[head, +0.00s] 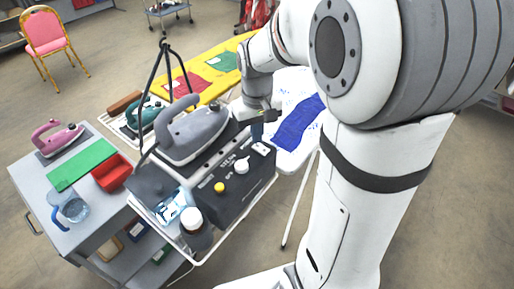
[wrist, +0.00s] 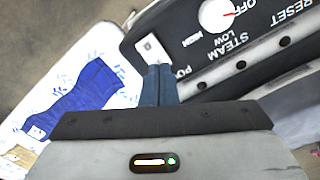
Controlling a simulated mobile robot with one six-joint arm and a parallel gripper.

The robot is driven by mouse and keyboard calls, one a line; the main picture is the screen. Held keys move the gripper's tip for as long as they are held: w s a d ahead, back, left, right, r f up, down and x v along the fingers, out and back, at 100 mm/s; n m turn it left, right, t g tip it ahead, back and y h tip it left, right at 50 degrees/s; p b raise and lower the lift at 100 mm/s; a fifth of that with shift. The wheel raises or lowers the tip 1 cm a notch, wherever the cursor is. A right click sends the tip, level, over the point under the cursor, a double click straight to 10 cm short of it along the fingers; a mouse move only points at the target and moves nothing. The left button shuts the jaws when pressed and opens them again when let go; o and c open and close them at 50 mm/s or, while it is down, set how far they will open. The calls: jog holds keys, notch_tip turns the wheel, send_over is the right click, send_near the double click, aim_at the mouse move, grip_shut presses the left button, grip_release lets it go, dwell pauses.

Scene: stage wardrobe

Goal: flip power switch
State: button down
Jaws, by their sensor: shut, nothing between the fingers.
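The power switch (wrist: 151,49) is a small white rocker plate at the end of a black control panel (wrist: 215,60). In the head view the switch (head: 261,149) sits on the top right of the black steam station (head: 235,188). My gripper (wrist: 159,70) is shut and empty, with its blue fingertips at the near edge of the switch plate. Whether they touch it I cannot tell. In the head view my gripper (head: 257,133) points down just behind the switch. The label beside it is partly hidden by the fingers; "PO" shows.
A white dial (head: 242,166) and a yellow button (head: 219,187) share the panel. A grey iron (head: 190,133) stands close to its left. A white ironing board with blue cloth (head: 299,123) lies to the right. A bottle with a white cap (head: 194,225) stands in front.

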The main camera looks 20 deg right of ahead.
aim_at(257, 146)
jog(key=shift+f+b, duration=0.7)
jog(key=shift+f, duration=0.25)
dwell(0.3)
jog(key=shift+r, duration=0.1)
jog(key=shift+r+p, duration=2.7)
jog(key=shift+r, duration=0.75)
